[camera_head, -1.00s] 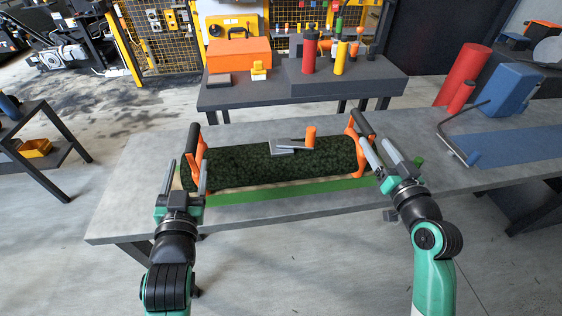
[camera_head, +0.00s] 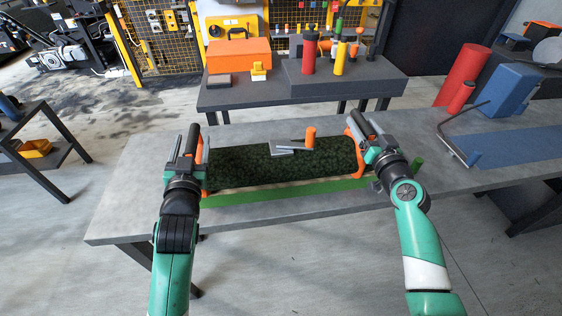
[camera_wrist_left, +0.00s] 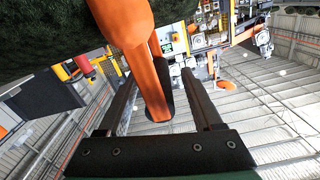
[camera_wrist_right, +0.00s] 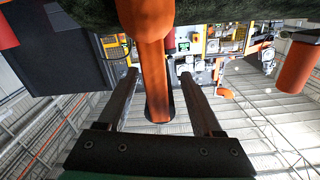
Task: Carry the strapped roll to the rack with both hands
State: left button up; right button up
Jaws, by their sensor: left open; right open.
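The dark green turf roll (camera_head: 270,165) lies across the grey table, with a metal buckle with an orange knob (camera_head: 292,147) on top. Orange handles stand at both ends. My left gripper (camera_head: 188,140) is open at the left handle (camera_head: 205,172); in the left wrist view the orange handle bar (camera_wrist_left: 150,85) sits between the spread fingers. My right gripper (camera_head: 368,128) is open at the right handle (camera_head: 361,165); in the right wrist view that bar (camera_wrist_right: 154,85) also lies between the fingers. I cannot tell whether any finger touches. The rack is not clearly identifiable.
The roll is on a green strip (camera_head: 300,193) on the table (camera_head: 130,215). To the right are a blue mat (camera_head: 515,147), a bent metal bar (camera_head: 455,145), a blue box (camera_head: 503,88) and a red cylinder (camera_head: 463,76). A second bench (camera_head: 240,98) stands behind.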

pick_arm(q)
grip_shut()
pick_arm(e)
grip_shut()
dwell(0.9)
